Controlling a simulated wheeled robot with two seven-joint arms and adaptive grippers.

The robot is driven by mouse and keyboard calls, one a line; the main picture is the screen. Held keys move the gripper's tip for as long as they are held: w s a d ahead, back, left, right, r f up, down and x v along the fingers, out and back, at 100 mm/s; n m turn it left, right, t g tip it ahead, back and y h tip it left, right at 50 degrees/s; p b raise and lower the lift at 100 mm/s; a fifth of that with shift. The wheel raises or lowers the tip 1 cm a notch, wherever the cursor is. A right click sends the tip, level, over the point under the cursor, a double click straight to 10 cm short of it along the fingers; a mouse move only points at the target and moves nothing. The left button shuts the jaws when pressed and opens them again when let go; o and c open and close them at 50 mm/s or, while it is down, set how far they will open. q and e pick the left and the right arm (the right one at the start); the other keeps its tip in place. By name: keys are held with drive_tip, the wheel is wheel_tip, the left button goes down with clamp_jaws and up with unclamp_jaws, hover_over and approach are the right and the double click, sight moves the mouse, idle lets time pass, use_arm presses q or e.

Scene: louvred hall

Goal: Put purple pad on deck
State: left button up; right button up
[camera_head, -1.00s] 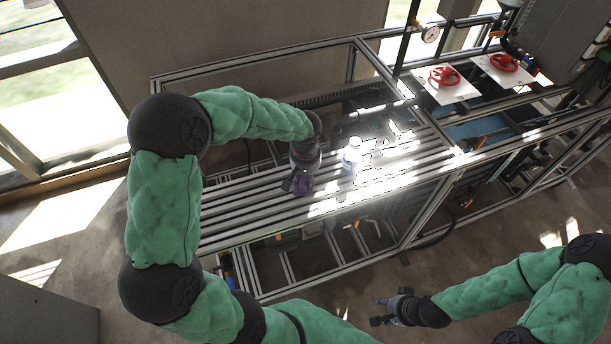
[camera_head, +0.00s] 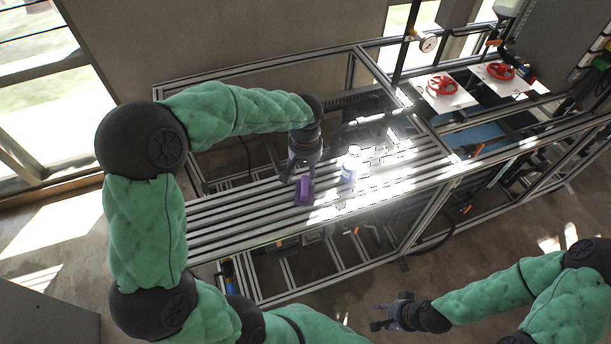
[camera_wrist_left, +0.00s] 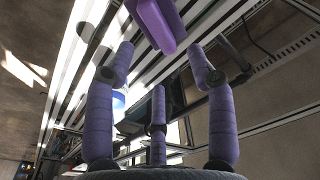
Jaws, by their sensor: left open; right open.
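The purple pad (camera_head: 304,191) is at the slatted metal deck (camera_head: 235,217), near its middle, and appears to lie on the bars. In the left wrist view the pad (camera_wrist_left: 157,22) shows at the top, beyond the spread fingers. My left gripper (camera_head: 301,172) is open just behind and above the pad, with a gap to it in the wrist view (camera_wrist_left: 160,65). My right gripper (camera_head: 381,316) is open and empty, low over the floor in front of the frame.
A white and purple bottle (camera_head: 349,166) stands in bright glare just right of the pad. Two red handwheels (camera_head: 441,85) on white plates and a round gauge (camera_head: 428,43) are at the back right. Metal frame rails surround the deck. The deck's left part is clear.

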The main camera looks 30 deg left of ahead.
use_arm(q)
drive_tip(key=r, duration=0.3)
drive_tip(key=shift+s+r, duration=0.2)
drive_tip(key=shift+r, duration=0.1)
idle(0.3)
